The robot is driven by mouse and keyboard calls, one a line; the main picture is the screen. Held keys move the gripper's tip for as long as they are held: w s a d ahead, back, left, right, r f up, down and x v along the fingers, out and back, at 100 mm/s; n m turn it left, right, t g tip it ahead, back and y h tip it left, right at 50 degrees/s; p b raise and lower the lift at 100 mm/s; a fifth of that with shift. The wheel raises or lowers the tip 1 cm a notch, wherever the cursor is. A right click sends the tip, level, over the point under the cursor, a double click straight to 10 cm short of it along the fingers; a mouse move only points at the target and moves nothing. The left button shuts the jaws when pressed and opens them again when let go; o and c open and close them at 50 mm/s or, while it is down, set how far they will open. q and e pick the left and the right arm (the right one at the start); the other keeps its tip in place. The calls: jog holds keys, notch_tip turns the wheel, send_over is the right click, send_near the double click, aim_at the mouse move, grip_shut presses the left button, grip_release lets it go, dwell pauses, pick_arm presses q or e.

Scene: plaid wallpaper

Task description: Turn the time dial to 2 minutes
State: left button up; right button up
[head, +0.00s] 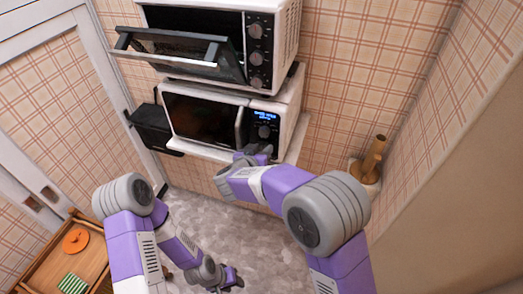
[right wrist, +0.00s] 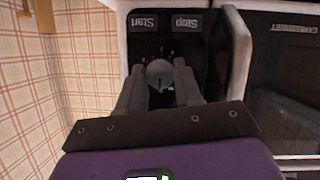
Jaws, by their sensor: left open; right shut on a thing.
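The microwave (head: 202,118) stands on a white shelf under a toaster oven. Its control panel shows a lit blue display (head: 264,116); I cannot read the text. A round dial (head: 264,131) sits below the display. My right gripper (head: 260,150) reaches up to the panel. In the right wrist view, its two fingers (right wrist: 160,85) are closed on the pale dial (right wrist: 160,70), one on each side. The panel appears upside down there, with the Start (right wrist: 147,21) and Stop (right wrist: 187,21) buttons. My left gripper (head: 229,282) hangs low over the floor, open and empty.
The toaster oven (head: 200,40) above has its door hanging open, with a row of knobs at right. A black box (head: 150,128) is left of the microwave. A wooden tray (head: 72,262) stands lower left, a holder with brown items (head: 374,160) at right. The grey floor is clear.

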jog(key=shift+s+d+f+m+t+y+b, duration=0.15)
jog(key=shift+m+t+y+b, duration=0.95)
jog(key=shift+m+b, duration=2.35)
jog(key=shift+w+d+f+m+t+y+b, duration=0.15)
jog(key=shift+m+t+y+b, duration=0.95)
jog(key=shift+m+b, duration=2.4)
jog(key=shift+s+d+f+m+t+y+b, duration=0.15)
jog(key=shift+m+t+y+b, duration=0.9)
jog(key=shift+m+b, duration=2.4)
jog(key=shift+a+n+h+b, duration=0.1)
jog(key=shift+n+h+b, duration=0.15)
jog(key=shift+n+b, duration=0.9)
jog(key=o, duration=1)
jog(key=shift+o, duration=0.2)
jog(key=s, duration=0.7)
jog(key=shift+s+d+f+p, duration=0.2)
jog(key=shift+d+f+p, duration=0.1)
jog(key=shift+f, duration=0.15)
